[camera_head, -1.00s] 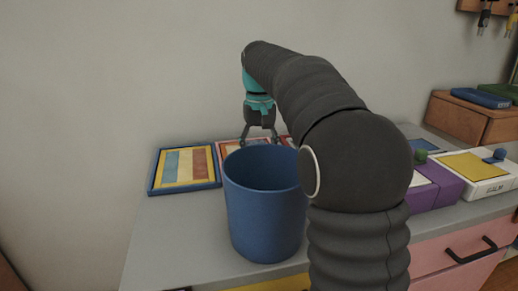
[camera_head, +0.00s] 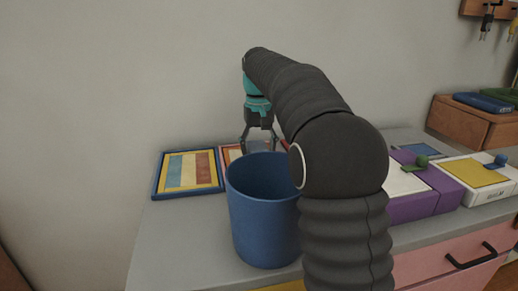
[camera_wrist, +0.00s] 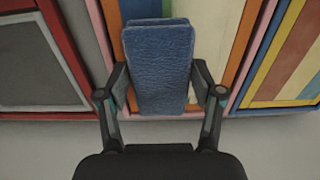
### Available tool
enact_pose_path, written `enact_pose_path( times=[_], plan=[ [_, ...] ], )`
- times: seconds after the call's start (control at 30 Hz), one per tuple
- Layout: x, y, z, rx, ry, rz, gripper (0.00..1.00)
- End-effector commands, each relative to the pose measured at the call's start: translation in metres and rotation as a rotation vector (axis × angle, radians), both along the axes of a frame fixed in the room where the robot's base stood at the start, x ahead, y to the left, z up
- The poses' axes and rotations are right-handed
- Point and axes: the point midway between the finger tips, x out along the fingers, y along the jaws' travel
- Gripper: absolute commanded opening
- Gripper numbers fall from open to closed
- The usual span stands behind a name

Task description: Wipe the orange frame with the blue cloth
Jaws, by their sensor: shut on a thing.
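My gripper (camera_wrist: 159,95) is shut on the blue cloth (camera_wrist: 158,65), a folded, upright-looking pad between the two fingers in the wrist view. Behind the cloth lies the orange frame (camera_wrist: 240,45), with an orange and pink border and pale stripes inside; the cloth covers part of it. I cannot tell whether the cloth touches it. In the head view my gripper (camera_head: 259,148) is over the far side of the table, and the orange frame (camera_head: 228,154) is mostly hidden behind the blue bin. The cloth is hard to make out there.
A blue frame (camera_head: 187,172) and a red frame (camera_wrist: 68,55) lie on either side. A tall blue bin (camera_head: 262,222) stands in front. Purple (camera_head: 425,200) and white (camera_head: 475,175) boxes stand right of my arm. The wall is close behind.

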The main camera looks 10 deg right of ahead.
Motion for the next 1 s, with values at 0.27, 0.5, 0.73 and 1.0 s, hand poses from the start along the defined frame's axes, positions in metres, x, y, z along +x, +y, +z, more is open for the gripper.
enact_pose_path(
  times=[0.27, 0.5, 0.73, 1.0],
  plan=[
    [-0.020, 0.000, -0.001, 0.000, 0.002, 0.000, 0.33],
    [-0.033, 0.000, 0.000, 0.000, 0.001, 0.000, 0.33],
    [-0.030, 0.000, 0.003, 0.000, 0.002, 0.000, 0.33],
    [-0.011, 0.000, 0.002, 0.000, 0.003, 0.000, 0.33]
  ],
)
